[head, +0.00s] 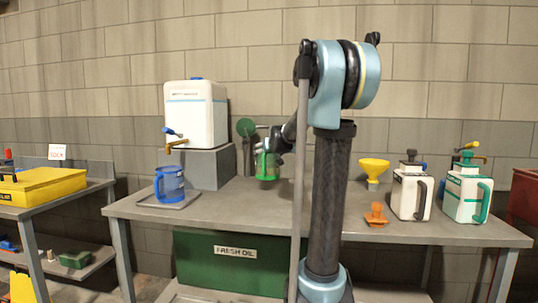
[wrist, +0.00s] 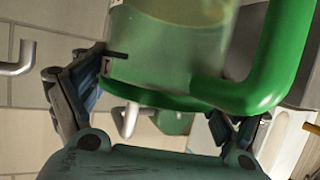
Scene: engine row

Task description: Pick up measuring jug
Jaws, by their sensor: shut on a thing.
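A clear measuring jug with a green rim, base and handle (head: 267,166) is at the back of the bench in the head view, left of my arm. It fills the top of the wrist view (wrist: 180,45), its green handle at the right. My gripper (head: 277,142) is shut on this green jug, with one finger on each side of it in the wrist view (wrist: 160,92). I cannot tell whether its base touches the bench. A second jug, blue and clear (head: 170,183), stands upright on a grey tray (head: 182,204) at the left of the bench.
A white tank (head: 196,112) with a tap stands on a grey block (head: 205,168) above the blue jug. Right of my arm are a yellow funnel (head: 374,169), an orange object (head: 376,215) and two white cans (head: 411,192), (head: 467,194). The bench's middle front (head: 235,212) is clear.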

